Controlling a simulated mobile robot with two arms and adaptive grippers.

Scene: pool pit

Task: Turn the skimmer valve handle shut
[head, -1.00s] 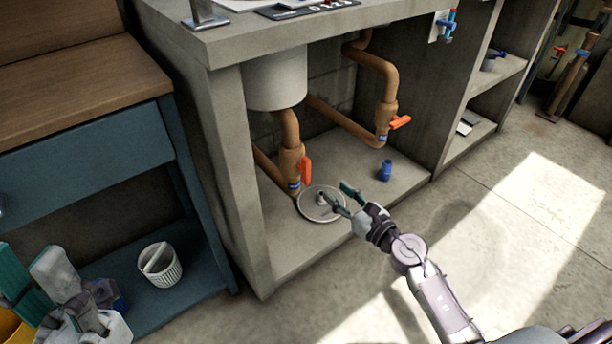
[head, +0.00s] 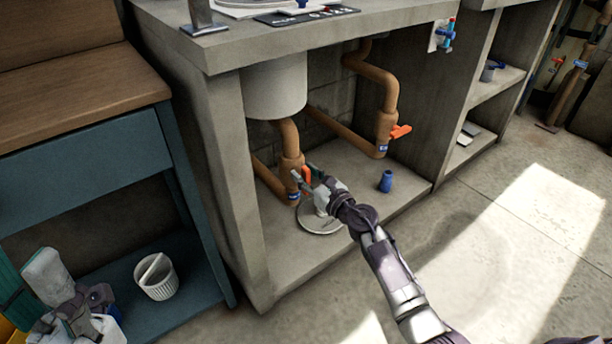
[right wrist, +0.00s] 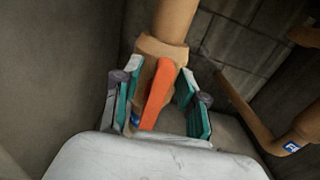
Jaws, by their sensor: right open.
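The left pipe valve (head: 291,165) has an orange handle (right wrist: 158,95) and a blue label; in the head view my right gripper mostly hides the handle. My right gripper (head: 306,178) is open around this handle. In the right wrist view its teal-padded fingers (right wrist: 160,105) stand on both sides of the handle, with gaps. The handle runs roughly along the pipe. A second valve on the right pipe (head: 384,128) has an orange handle (head: 400,131) pointing sideways. The label text is too small to read. My left gripper (head: 40,295) shows partly at the lower left.
A round metal lid (head: 318,221) lies on the cabinet floor below the left valve. A blue cup-like fitting (head: 386,181) stands to its right. A white basin (head: 275,90) hangs above. The concrete cabinet side wall (head: 235,190) is close on the left.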

